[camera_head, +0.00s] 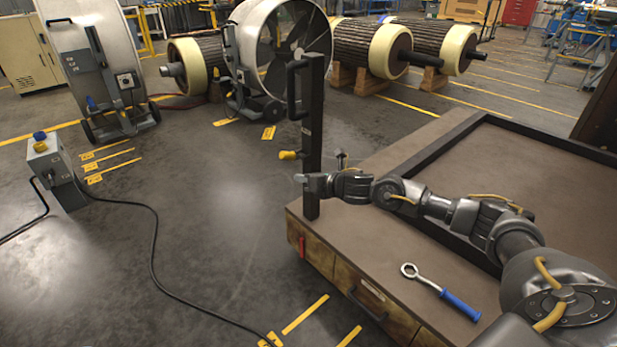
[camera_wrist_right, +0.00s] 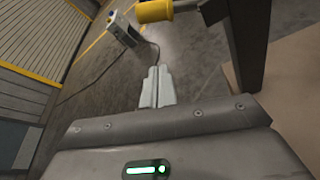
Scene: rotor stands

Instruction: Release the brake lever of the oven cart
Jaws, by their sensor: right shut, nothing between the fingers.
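The yellow grip also shows at the top of the right wrist view (camera_wrist_right: 155,11). My right gripper (camera_head: 301,178) is shut and empty, just below the yellow grip and beside the post. Its closed fingers show in the right wrist view (camera_wrist_right: 157,85), apart from the grip. My left gripper is out of view.
A wrench with a blue handle (camera_head: 440,292) lies on the cart top under my right arm. A grey control box (camera_head: 45,155) with a cable stands left. Large fans (camera_head: 275,50) and rotors stand behind.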

